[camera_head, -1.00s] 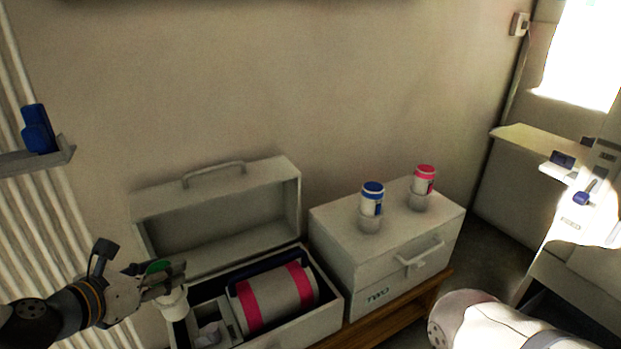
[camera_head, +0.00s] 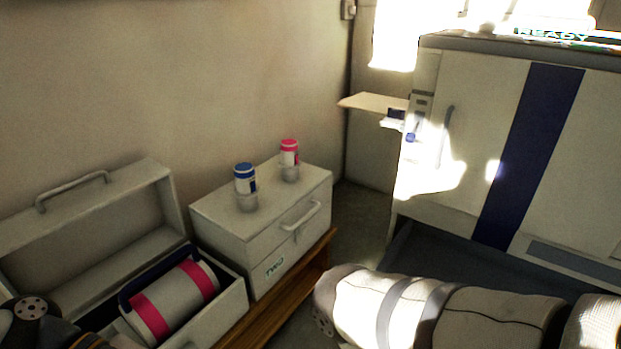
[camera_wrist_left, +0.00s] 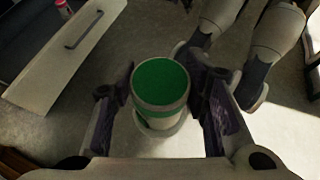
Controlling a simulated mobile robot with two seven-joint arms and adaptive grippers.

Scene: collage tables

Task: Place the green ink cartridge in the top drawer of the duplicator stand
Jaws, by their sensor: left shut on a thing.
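The green ink cartridge, a white cylinder with a green lid (camera_wrist_left: 160,82), is upright between the fingers of my left gripper (camera_wrist_left: 165,108) in the left wrist view. The gripper is shut on its sides and holds it above the grey floor. In the head view only part of my left arm shows at the bottom left; its fingers and the cartridge are out of frame. A large white machine with a dark blue stripe (camera_head: 530,150) stands at the right, perhaps the duplicator. I cannot make out the stand's top drawer for certain. My right gripper is not in view.
An open grey case (camera_head: 85,215) holds a drum with pink bands (camera_head: 175,300). A closed box (camera_head: 262,225) on a wooden bench (camera_head: 285,305) carries blue (camera_head: 245,180) and pink (camera_head: 289,152) cartridges. A pale panel with a bar handle (camera_wrist_left: 70,65) lies near my left gripper.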

